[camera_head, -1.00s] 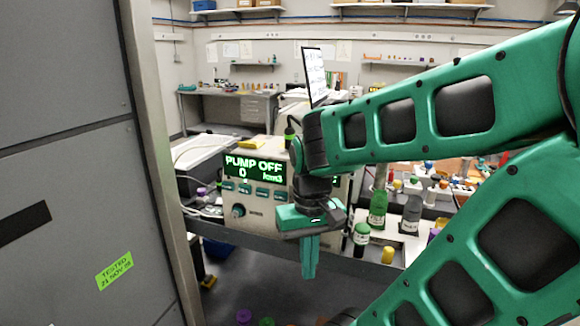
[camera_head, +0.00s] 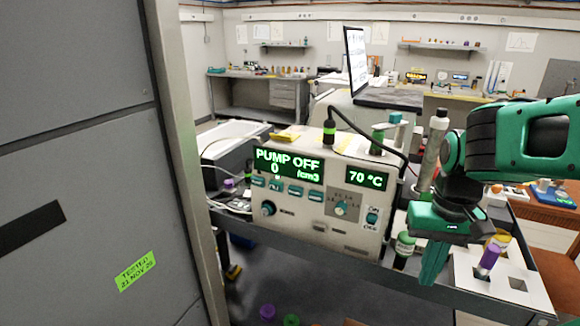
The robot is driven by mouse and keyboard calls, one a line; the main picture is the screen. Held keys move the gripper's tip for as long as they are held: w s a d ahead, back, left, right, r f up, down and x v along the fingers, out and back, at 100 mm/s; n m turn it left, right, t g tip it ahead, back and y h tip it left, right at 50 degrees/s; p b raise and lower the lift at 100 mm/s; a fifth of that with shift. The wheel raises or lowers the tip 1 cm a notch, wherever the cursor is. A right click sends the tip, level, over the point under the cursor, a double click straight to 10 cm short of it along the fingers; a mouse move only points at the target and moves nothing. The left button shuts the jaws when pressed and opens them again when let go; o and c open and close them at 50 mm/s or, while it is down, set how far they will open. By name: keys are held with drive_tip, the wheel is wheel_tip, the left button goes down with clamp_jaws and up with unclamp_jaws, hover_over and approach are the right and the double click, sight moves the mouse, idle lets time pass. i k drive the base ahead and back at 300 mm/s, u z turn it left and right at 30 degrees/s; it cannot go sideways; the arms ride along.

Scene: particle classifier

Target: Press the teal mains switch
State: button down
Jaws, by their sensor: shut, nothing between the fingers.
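The beige particle classifier (camera_head: 330,228) stands on the dark bench. Its screens read "PUMP OFF 0 /cm3" and "70 °C". The teal mains switch (camera_head: 373,216) sits on the lower right of its front panel, between the marks ON and OFF. My gripper (camera_head: 432,266) points down, shut and empty, to the right of the switch and nearer the camera. It is apart from the switch and does not hide it. A teal-capped bottle (camera_head: 404,250) stands partly behind the gripper.
A row of teal buttons (camera_head: 296,190) and two knobs share the panel. A white rack (camera_head: 500,275) with a purple-capped vial (camera_head: 489,257) is at right. A grey cabinet (camera_head: 75,150) fills the left side. Space before the panel looks clear.

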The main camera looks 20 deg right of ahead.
sight(372, 219)
drive_tip(key=u, duration=0.35)
drive_tip(key=k, duration=0.85)
drive_tip(key=u, duration=0.65)
drive_tip(key=k, duration=0.5)
drive_tip(key=z, duration=0.35)
drive_tip(key=i, duration=0.9)
drive_tip(key=z, duration=0.45)
